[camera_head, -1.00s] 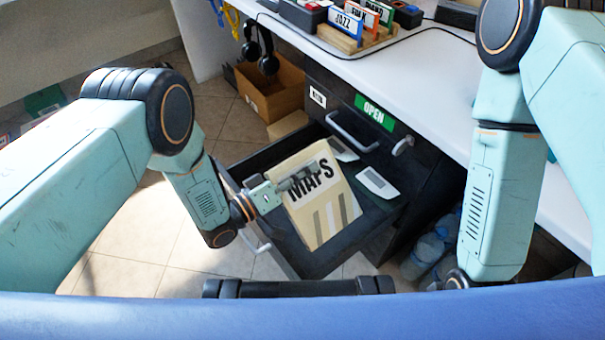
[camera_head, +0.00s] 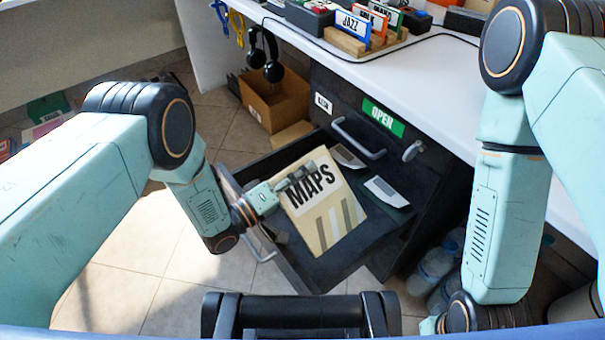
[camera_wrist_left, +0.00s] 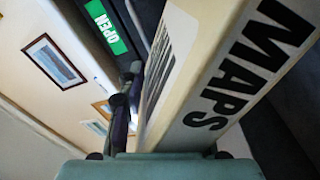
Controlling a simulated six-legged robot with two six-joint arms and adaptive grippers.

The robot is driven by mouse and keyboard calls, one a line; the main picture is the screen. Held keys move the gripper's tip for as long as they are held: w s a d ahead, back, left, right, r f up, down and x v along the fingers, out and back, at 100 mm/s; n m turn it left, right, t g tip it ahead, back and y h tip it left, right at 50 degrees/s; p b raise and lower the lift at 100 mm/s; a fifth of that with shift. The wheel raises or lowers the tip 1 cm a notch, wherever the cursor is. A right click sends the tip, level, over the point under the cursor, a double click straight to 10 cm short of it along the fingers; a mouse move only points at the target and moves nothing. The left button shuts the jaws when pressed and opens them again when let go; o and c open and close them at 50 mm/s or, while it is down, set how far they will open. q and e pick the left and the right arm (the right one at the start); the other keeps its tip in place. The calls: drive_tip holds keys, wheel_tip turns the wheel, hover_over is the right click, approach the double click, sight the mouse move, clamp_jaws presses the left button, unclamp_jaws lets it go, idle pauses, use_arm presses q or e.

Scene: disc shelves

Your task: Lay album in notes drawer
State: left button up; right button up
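The cream album marked MAPS (camera_head: 325,207) is over the open dark drawer (camera_head: 375,245), tilted, its grey-striped cover facing up. My left gripper (camera_head: 298,182) is at the album's left edge, with its fingers at the edge by the lettering. In the left wrist view the album (camera_wrist_left: 215,85) fills the right side, its edge close up between the dark fingers (camera_wrist_left: 135,110), so the gripper looks shut on it. Whether the album touches the drawer floor is unclear.
White-and-dark cards (camera_head: 385,190) lie in the drawer's back part. A green OPEN sign (camera_head: 383,117) and handle (camera_head: 358,140) are on the cabinet front. A cardboard box (camera_head: 275,100) stands on the floor behind. Plastic bottles (camera_head: 436,265) stand right of the drawer. The white counter (camera_head: 430,80) is above.

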sight(307, 201)
use_arm(q)
drive_tip(key=o, duration=0.3)
drive_tip(key=s+f+m, duration=0.2)
drive_tip(key=f+m, duration=0.1)
drive_tip(key=s+d+f+m+g, duration=0.1)
drive_tip(key=shift+s+f+m+y, duration=0.25)
drive_tip(key=shift+s+m+y, duration=0.05)
drive_tip(key=shift+s+m, duration=0.1)
drive_tip(key=shift+a, duration=0.1)
drive_tip(key=s+a+r+n, duration=0.1)
drive_tip(key=a, duration=0.2)
drive_tip(key=s+a+r+n, duration=0.1)
drive_tip(key=a+n, duration=0.1)
drive_tip(key=a, duration=0.1)
drive_tip(key=s+a+r+n+t, duration=0.1)
drive_tip(key=s+a, duration=0.1)
drive_tip(key=a, duration=0.2)
drive_tip(key=shift+r+n, duration=0.15)
drive_tip(key=shift+n, duration=0.15)
drive_tip(key=shift+w+a+f, duration=0.2)
drive_tip(key=shift+w+a, duration=0.05)
drive_tip(key=shift+w, duration=0.05)
drive_tip(key=shift+s+d+r, duration=0.1)
drive_tip(key=shift+r, duration=0.2)
